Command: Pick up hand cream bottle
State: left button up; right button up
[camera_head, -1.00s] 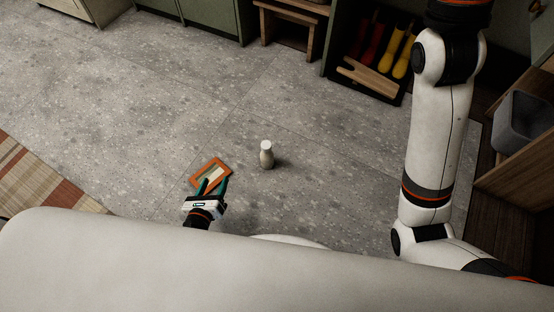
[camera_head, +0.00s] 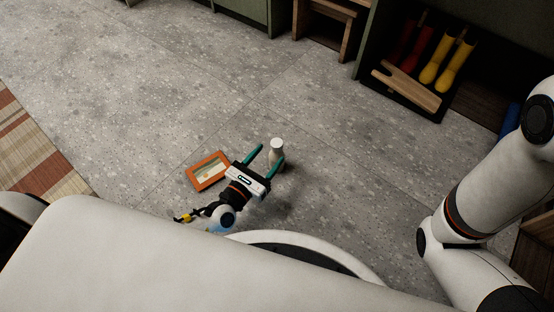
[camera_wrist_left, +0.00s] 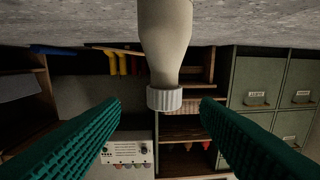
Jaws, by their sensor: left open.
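The hand cream bottle (camera_head: 275,158), pale with a white cap, stands upright on the floor in the head view. My left gripper (camera_head: 267,157) is open, its two teal fingers reaching toward the bottle, one fingertip overlapping it in the picture. In the left wrist view, which is upside down, the bottle (camera_wrist_left: 166,38) hangs from the top with its ribbed cap (camera_wrist_left: 164,99) lying in the gap between the fingertips (camera_wrist_left: 162,104). The fingers appear clear of it on both sides. My right arm shows at the right of the head view, but its gripper does not.
An orange-framed picture (camera_head: 208,171) lies on the floor just left of my left gripper. A striped rug (camera_head: 35,150) is at the left. A boot rack with yellow boots (camera_head: 445,62) stands at the back right. The floor beyond the bottle is clear.

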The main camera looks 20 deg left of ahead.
aim_at(273, 150)
pick_arm(q)
jog(key=b+x, duration=0.2)
jog(key=x, duration=0.1)
jog(key=b+x, duration=0.1)
jog(key=shift+w+a+f, duration=0.2)
jog(key=shift+w+f, duration=0.1)
jog(key=shift+f, duration=0.05)
jog(key=shift+w+d+r, duration=0.1)
jog(key=shift+w, duration=0.3)
grip_shut()
